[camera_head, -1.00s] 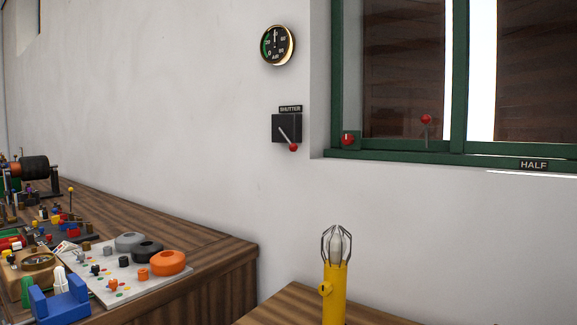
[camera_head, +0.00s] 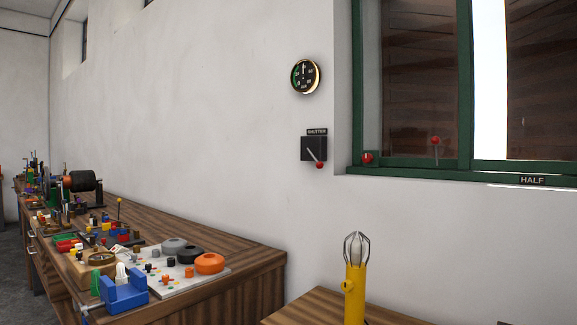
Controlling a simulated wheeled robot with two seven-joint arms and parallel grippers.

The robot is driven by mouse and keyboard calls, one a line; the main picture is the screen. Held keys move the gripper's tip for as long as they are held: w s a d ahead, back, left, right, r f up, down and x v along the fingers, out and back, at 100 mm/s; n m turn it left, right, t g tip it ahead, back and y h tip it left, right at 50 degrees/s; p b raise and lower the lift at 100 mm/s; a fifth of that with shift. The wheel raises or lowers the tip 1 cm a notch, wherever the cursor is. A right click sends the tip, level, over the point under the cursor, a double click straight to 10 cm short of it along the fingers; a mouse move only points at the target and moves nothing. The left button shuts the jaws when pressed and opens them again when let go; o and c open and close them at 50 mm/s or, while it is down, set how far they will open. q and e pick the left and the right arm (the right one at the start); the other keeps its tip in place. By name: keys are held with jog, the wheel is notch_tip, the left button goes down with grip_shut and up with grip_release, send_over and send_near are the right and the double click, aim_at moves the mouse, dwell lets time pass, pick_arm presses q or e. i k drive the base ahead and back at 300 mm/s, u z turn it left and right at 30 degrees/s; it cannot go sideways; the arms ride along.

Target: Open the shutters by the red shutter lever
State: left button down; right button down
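The red shutter lever (camera_head: 319,165) is a short silver rod with a red ball. It sits on a black wall box (camera_head: 308,147) under a SHUTTER label (camera_head: 317,132), left of the window, and slants down to the right. Brown shutters (camera_head: 420,80) show behind the green-framed window (camera_head: 467,100), with a bright gap (camera_head: 490,80) between them. A HALF label (camera_head: 532,180) is on the sill. Neither of my grippers is in view.
A round gauge (camera_head: 305,77) hangs above the lever box. A yellow caged lamp (camera_head: 355,290) stands on a wooden table (camera_head: 310,308) below. A long wooden bench (camera_head: 240,258) with many parts lines the wall at left. The wall around the lever is clear.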

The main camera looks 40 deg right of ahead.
aim_at(319, 165)
jog(key=z, duration=0.2)
jog(key=i, duration=0.9)
jog(key=z, duration=0.8)
